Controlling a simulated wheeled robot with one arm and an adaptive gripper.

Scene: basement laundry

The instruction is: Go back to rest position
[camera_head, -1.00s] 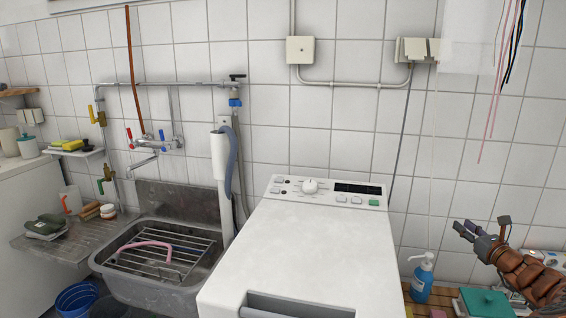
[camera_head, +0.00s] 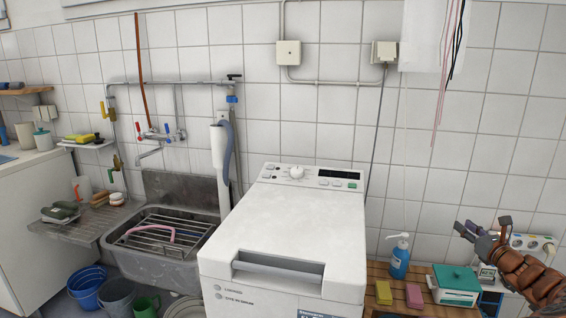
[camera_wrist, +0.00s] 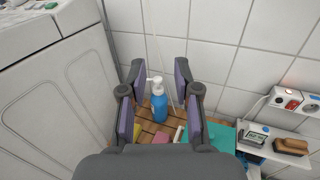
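My gripper (camera_head: 483,232) is at the right in the head view, above the wooden slatted stand. In the wrist view my gripper (camera_wrist: 160,105) has its fingers spread apart with nothing between them that it touches. A blue pump bottle (camera_head: 399,257) with a white top stands on the slatted stand. It also shows in the wrist view (camera_wrist: 160,103), seen through the gap between the fingers and farther off. My arm reaches in from the right edge of the head view.
The white washing machine (camera_head: 290,222) stands in the middle, with a steel sink (camera_head: 165,262) to its left. A yellow sponge (camera_head: 383,292), a pink sponge (camera_head: 414,296) and a teal-lidded box (camera_head: 456,284) rest below my gripper. Wires (camera_head: 448,50) hang at upper right.

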